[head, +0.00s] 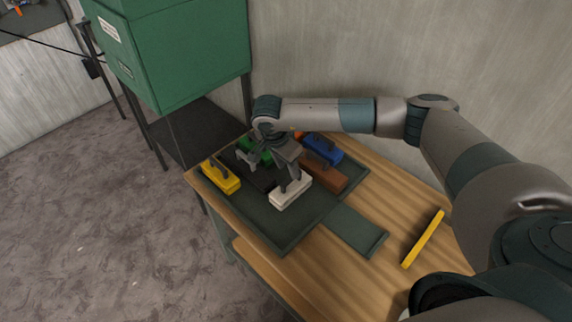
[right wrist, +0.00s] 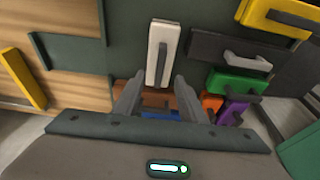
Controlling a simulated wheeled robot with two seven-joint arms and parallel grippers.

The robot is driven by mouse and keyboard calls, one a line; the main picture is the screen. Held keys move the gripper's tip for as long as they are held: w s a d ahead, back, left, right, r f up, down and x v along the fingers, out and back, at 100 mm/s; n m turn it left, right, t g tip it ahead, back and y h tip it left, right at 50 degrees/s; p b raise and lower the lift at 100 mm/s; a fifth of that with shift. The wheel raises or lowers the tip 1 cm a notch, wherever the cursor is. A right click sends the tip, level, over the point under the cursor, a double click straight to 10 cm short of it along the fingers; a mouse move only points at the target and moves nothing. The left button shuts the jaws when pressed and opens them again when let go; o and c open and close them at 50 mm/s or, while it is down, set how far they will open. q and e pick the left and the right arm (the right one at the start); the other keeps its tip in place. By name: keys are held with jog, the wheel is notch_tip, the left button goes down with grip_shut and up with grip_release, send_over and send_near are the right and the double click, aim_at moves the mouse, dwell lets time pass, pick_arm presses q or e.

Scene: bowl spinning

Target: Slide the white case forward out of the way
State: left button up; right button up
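The white case (head: 290,194) lies on the dark green tray (head: 283,237) at its front side, with a grey handle on top. In the right wrist view the white case (right wrist: 155,62) stretches away from the fingertips, its near end close to them. My right gripper (head: 274,165) is above the tray, its fingers pointing down near the white case. The right wrist view shows its two fingers (right wrist: 157,88) spread apart with nothing held. I cannot tell whether a finger touches the case. My left gripper is not in view.
Around the white case lie a brown case (head: 324,175), a blue case (head: 322,148), a black case (right wrist: 215,47), a green case (head: 255,153) and a yellow case (head: 221,177). A yellow bar (head: 423,239) lies on the wooden table. A green cabinet (head: 180,50) stands behind.

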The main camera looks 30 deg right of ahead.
aim_at(290, 178)
jog(key=shift+b+x, duration=1.15)
jog(key=shift+x, duration=1.8)
grip_shut()
jog(key=shift+a, duration=0.1)
jog(key=shift+s+a, duration=0.45)
jog(key=shift+a, duration=0.85)
jog(key=shift+s+a, duration=0.5)
jog(key=shift+a, duration=0.85)
jog(key=shift+s+a, duration=0.45)
jog(key=shift+a, duration=0.85)
grip_release()
